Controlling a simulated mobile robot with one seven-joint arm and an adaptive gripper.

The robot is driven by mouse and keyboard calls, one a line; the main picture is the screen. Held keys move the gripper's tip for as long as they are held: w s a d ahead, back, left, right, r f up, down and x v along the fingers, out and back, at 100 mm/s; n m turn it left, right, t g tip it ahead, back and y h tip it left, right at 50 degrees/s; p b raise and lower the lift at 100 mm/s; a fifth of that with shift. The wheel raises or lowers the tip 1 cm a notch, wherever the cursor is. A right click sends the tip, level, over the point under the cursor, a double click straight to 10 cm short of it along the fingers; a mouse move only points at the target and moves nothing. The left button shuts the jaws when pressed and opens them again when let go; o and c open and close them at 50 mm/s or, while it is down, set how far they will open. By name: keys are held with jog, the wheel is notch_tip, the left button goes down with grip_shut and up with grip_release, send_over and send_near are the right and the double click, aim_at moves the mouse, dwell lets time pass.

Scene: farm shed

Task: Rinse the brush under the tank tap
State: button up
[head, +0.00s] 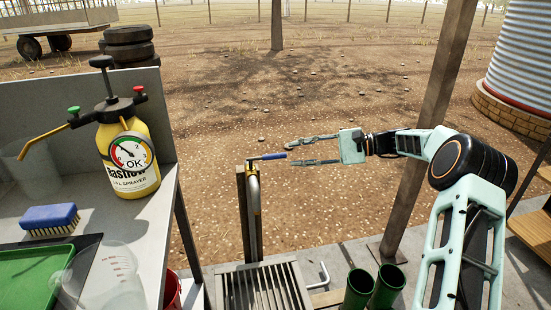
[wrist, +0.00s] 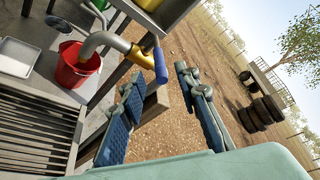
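The brush (head: 50,219), with a blue back and pale bristles, lies bristles down on the grey bench at the left. The tap (head: 253,205) is a grey pipe on a wooden post, with a blue lever (head: 274,156) at its top. In the wrist view, the tap's spout (wrist: 98,42) and the blue lever (wrist: 161,66) show. My gripper (head: 291,154) is open and empty, its fingers apart on either side of the lever's end. In the wrist view, the lever appears between the fingertips (wrist: 160,76); contact cannot be told.
A slatted drain grate (head: 262,287) lies below the tap. A yellow sprayer (head: 128,160), a green tray (head: 35,278) and clear jugs stand on the bench. A red bucket (wrist: 78,70) is by the spout. Green boots (head: 358,288) and a wooden post (head: 425,130) stand right. The corrugated tank (head: 522,60) is far right.

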aim_at(282, 155)
jog(key=x, duration=0.7)
jog(key=shift+a+f+b, duration=0.1)
jog(key=shift+a+b, duration=0.05)
jog(key=shift+b, duration=0.25)
jog(key=shift+c, duration=0.6)
grip_shut()
